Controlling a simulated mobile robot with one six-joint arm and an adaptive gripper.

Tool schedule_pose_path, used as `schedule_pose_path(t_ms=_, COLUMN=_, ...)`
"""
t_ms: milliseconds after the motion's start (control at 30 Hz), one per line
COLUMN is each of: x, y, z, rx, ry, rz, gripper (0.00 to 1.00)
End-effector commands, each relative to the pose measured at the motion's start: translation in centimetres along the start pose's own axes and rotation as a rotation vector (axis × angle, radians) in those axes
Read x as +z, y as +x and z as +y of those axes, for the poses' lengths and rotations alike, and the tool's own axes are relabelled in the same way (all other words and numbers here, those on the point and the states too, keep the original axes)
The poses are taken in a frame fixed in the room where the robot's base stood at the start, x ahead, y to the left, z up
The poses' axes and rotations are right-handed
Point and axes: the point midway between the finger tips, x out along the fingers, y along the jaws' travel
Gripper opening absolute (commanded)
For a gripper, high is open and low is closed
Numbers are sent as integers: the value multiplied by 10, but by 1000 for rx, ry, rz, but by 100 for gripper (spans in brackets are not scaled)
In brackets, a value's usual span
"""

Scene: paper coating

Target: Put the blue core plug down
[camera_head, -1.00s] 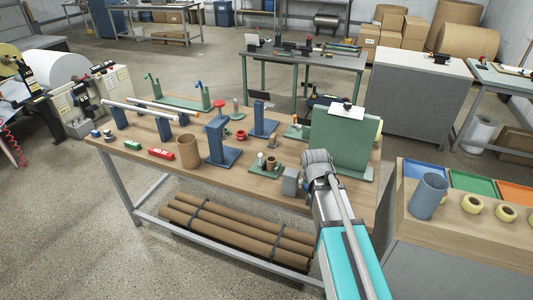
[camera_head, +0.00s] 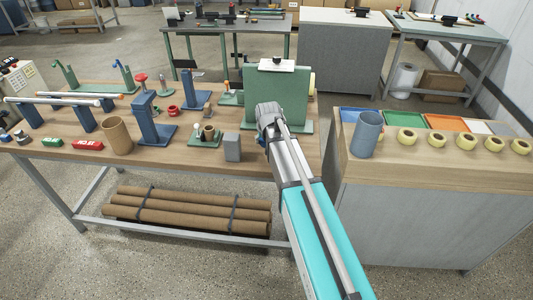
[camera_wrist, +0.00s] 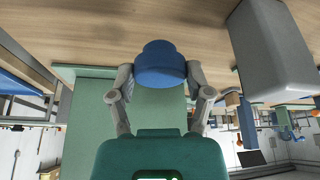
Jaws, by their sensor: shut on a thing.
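The blue core plug (camera_wrist: 159,58) is a short round blue piece in the wrist view. My gripper (camera_wrist: 160,75) is shut on it, with one grey finger on each side. In the head view my gripper (camera_head: 268,112) is over the right part of the wooden workbench (camera_head: 200,168), in front of the green upright panel (camera_head: 276,92). The plug is hidden there behind my arm. The wrist view shows the wooden top near the plug; I cannot tell whether they touch.
A grey block (camera_head: 232,147) stands just left of my gripper and also shows in the wrist view (camera_wrist: 268,45). A green-based fixture (camera_head: 207,135), a blue stand (camera_head: 150,125) and a brown tube (camera_head: 117,135) are further left. A side counter with colored trays (camera_head: 447,122) stands at the right.

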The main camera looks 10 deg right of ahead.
Motion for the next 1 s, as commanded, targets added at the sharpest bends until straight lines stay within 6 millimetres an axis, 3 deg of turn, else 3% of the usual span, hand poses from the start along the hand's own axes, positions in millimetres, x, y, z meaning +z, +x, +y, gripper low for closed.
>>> schedule_pose_path(t_ms=33, x=-1, y=12, z=3, rx=0, ry=1, rz=0, gripper=40)
schedule_pose_path(t_ms=233, x=-5, y=30, z=11, rx=0, ry=1, rz=0, gripper=40)
schedule_pose_path(t_ms=767, x=-7, y=34, z=14, rx=0, ry=1, rz=0, gripper=40)
schedule_pose_path(t_ms=1000, x=-10, y=49, z=19, rx=0, ry=2, rz=0, gripper=40)
